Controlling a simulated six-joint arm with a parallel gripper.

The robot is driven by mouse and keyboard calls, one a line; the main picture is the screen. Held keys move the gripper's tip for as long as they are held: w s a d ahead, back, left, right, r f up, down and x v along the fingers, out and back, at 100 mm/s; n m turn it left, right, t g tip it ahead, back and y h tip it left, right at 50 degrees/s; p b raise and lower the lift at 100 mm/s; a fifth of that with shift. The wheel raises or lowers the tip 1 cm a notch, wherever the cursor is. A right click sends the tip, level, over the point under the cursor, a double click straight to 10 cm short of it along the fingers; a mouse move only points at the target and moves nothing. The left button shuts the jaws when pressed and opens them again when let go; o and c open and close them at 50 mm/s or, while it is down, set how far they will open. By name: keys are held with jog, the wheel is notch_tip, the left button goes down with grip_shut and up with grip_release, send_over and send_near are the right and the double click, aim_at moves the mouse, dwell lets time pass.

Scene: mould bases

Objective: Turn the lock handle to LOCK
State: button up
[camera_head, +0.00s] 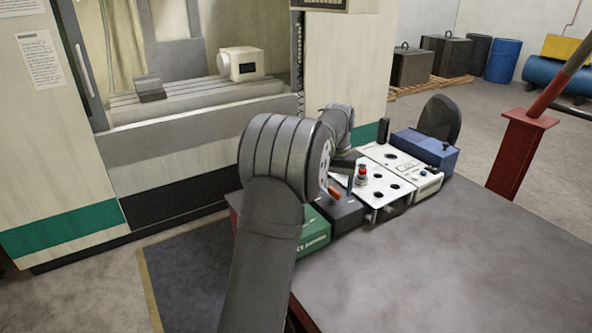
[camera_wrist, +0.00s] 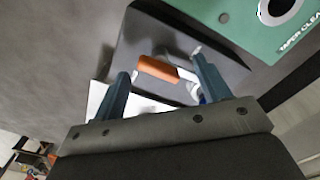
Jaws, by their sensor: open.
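The lock handle has an orange grip (camera_wrist: 157,69) with a pale metal end, in the wrist view. It lies on a dark grey block (camera_wrist: 150,30). In the head view the orange grip (camera_head: 334,192) shows small beside my arm, at the dark block (camera_head: 346,213). My gripper (camera_wrist: 165,63) is open, with one blue-grey finger on each side of the grip. I cannot tell whether the fingers touch it. In the head view my arm hides most of the gripper. No LOCK marking is readable.
A green block (camera_head: 314,232) with a round hole sits beside the dark block. A white plate (camera_head: 386,186) with holes and a red knob (camera_head: 361,174) is on the other side. A blue box (camera_head: 425,150) stands behind. The front of the table (camera_head: 440,255) is clear.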

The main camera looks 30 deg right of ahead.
jog(key=a+r+m+h, duration=0.2)
jog(key=a+r+m, duration=0.2)
jog(key=r, duration=0.4)
jog(key=a+r+m+h, duration=0.2)
jog(key=a+r+m, duration=0.1)
jog(key=r+m, duration=0.3)
jog(key=shift+n, duration=0.6)
jog(key=x, duration=1.6)
jog(key=shift+d+r, duration=0.2)
jog(key=shift+d, duration=0.2)
jog(key=c, duration=1)
